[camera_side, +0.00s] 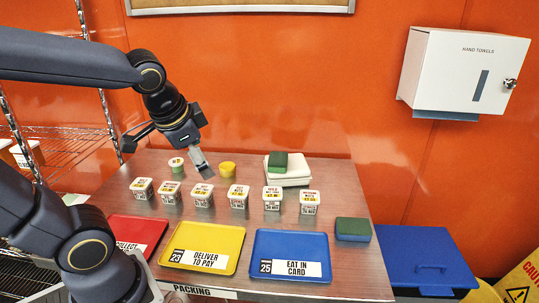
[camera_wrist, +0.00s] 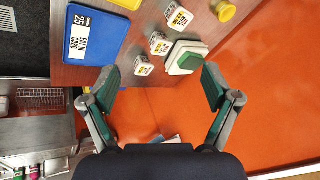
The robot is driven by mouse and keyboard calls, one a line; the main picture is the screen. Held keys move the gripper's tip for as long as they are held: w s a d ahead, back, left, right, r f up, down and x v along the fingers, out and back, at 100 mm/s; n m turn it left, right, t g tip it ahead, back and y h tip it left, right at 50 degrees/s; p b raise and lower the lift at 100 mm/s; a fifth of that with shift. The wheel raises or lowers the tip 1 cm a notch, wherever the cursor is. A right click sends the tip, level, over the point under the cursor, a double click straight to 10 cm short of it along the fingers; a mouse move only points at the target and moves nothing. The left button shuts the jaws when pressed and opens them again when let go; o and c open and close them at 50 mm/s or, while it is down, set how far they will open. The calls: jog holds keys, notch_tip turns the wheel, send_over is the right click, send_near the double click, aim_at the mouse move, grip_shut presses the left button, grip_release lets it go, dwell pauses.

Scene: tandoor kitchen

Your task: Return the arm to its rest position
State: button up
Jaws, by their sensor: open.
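My gripper (camera_side: 173,147) is in the air over the back left of the packing table (camera_side: 340,192), its fingers apart with nothing between them. My arm reaches in from the left in the side view, bent at the elbow. No object is in contact with the fingers as far as I can see.
Several labelled tubs (camera_side: 203,195) stand in a row. Red (camera_side: 150,226), yellow (camera_side: 228,238) and blue (camera_side: 262,240) trays lie in front. A towel dispenser (camera_side: 450,75) hangs on the wall.

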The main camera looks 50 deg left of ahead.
jog(key=s+d+n+h, duration=0.2)
jog(key=s+d, duration=0.1)
jog(key=d, duration=0.3)
jog(key=shift+s+d+r+n+t+h, duration=0.15)
jog(key=shift+s+r+n+t+h, duration=0.15)
jog(key=shift+s+t+h, duration=0.1)
dwell(0.7)
